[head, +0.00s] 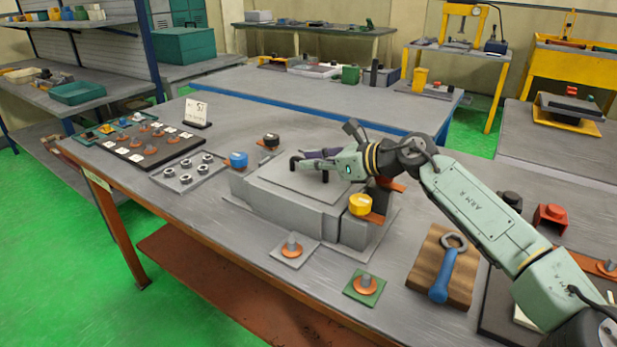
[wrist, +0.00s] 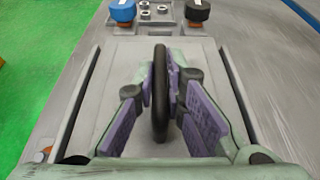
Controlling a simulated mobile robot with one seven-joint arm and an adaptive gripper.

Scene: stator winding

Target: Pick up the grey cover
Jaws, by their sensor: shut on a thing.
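The grey cover (head: 285,176) is a flat plate with a black bar handle (wrist: 160,95), on top of a stepped grey housing (head: 280,207). My gripper (head: 318,165) reaches in from the right, low over the cover. In the wrist view my gripper (wrist: 160,78) has its purple-padded fingers shut on the handle from both sides. The cover (wrist: 112,65) looks level and at the housing's top; I cannot tell whether any gap lies beneath it. The fingers hide part of the handle in the head view.
A yellow-capped part (head: 361,204) stands at the housing's right corner. Blue (head: 238,160) and black (head: 271,140) capped parts stand behind it. A tray of nuts (head: 187,174) is to the left. A wrench (head: 445,268) lies on a wooden board. Bare tabletop shows at front left.

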